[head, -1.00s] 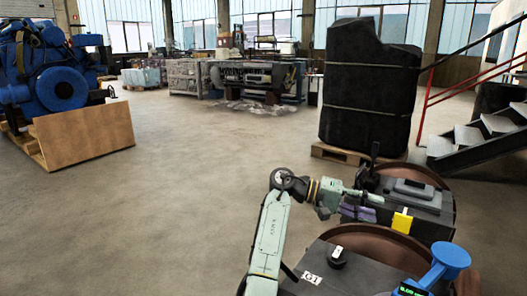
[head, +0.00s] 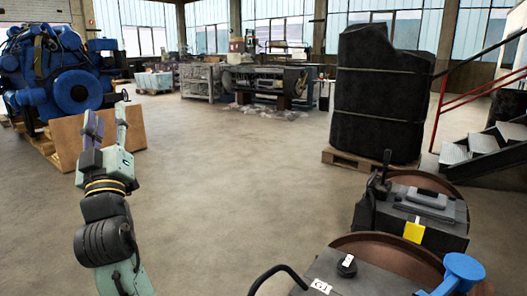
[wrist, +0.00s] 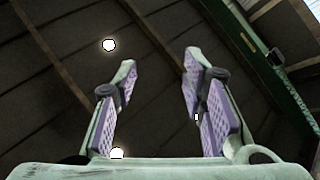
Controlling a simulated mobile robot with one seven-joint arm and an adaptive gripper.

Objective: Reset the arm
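My gripper (head: 107,118) is raised at the left of the head view, in front of the wooden board by the blue engine. Its fingers point up. In the wrist view my gripper (wrist: 158,75) shows two fingers with purple pads, spread well apart with nothing between them.
A black box with a yellow tag (head: 414,231) stands at the lower right, near a box marked G1 (head: 345,285) with a blue part (head: 463,268) beside it. A black wrapped load (head: 377,95) stands on a pallet. The blue engine (head: 75,90) is at left. The middle floor is clear.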

